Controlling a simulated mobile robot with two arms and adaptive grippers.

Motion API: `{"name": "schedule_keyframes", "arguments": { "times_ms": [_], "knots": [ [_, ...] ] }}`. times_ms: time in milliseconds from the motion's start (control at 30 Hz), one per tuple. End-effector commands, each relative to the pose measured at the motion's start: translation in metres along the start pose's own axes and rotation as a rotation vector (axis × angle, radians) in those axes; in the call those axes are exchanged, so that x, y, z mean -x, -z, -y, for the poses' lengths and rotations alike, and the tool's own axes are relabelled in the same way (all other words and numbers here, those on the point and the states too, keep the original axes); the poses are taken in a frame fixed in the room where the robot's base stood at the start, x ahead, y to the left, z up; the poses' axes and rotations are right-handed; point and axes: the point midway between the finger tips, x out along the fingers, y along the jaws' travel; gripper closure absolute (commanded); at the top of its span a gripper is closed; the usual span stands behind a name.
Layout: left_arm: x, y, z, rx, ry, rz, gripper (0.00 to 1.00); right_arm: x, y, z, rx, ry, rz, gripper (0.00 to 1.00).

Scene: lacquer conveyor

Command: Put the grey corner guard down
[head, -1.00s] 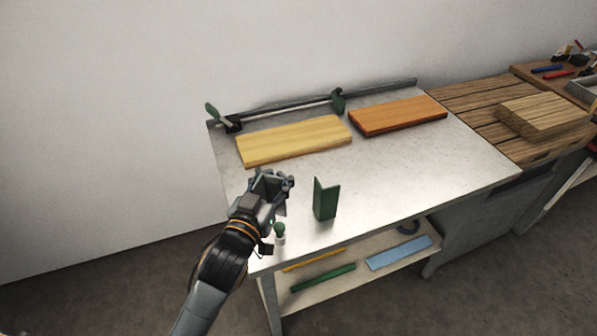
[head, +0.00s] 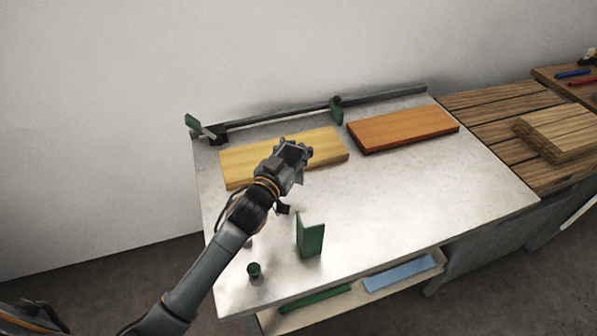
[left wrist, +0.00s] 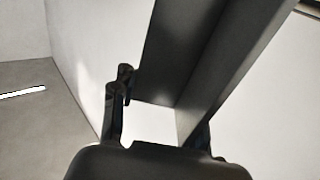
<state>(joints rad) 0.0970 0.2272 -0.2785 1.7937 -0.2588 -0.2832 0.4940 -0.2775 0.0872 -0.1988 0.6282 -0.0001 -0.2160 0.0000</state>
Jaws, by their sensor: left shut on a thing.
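My left gripper (head: 296,154) is shut on the grey corner guard (left wrist: 180,50). In the left wrist view the guard is a dark grey, angled L-shaped piece that reaches up and out of the picture from between the fingers. In the head view the gripper hides most of it. The gripper is over the front right part of the yellow board (head: 240,157), above the metal table (head: 390,200). I cannot tell whether the guard touches anything. My right gripper is not in view.
A green corner guard (head: 311,240) stands upright near the front edge, with a small green-topped item (head: 254,270) left of it. An orange board (head: 405,128) lies at the back right. A long clamp bar (head: 290,117) runs along the back. The table's right front is clear.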

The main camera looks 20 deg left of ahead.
Motion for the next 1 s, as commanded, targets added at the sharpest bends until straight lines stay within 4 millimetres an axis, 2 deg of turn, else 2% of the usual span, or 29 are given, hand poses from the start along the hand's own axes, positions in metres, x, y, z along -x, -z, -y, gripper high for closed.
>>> {"name": "schedule_keyframes", "arguments": {
  "times_ms": [100, 200, 267, 367, 433, 600, 867, 900, 1000],
  "knots": [
    [0.0, -0.018, -0.001, 0.003, 0.0, 0.001, 1.0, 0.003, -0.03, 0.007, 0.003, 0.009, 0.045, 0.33],
    [0.0, -0.026, 0.0, 0.002, 0.0, -0.001, 1.0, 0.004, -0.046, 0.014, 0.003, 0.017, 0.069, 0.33],
    [0.0, -0.033, 0.0, 0.002, 0.001, 0.001, 1.0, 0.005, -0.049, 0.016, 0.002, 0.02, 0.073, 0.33],
    [0.0, -0.049, 0.0, 0.003, 0.001, 0.002, 1.0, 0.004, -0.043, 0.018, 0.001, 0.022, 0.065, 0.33],
    [0.0, -0.058, 0.0, 0.003, 0.001, 0.001, 1.0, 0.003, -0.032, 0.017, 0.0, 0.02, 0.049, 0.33],
    [0.0, -0.063, 0.0, 0.001, 0.0, -0.002, 1.0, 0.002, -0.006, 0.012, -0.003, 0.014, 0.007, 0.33],
    [0.0, -0.066, 0.0, 0.001, -0.001, -0.001, 1.0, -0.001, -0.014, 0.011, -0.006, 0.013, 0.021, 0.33],
    [0.0, -0.065, 0.0, 0.001, -0.001, -0.001, 0.62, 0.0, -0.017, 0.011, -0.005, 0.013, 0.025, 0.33],
    [0.0, -0.065, 0.0, 0.001, -0.001, -0.001, 0.42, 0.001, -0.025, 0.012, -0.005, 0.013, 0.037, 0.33]
  ]
}}
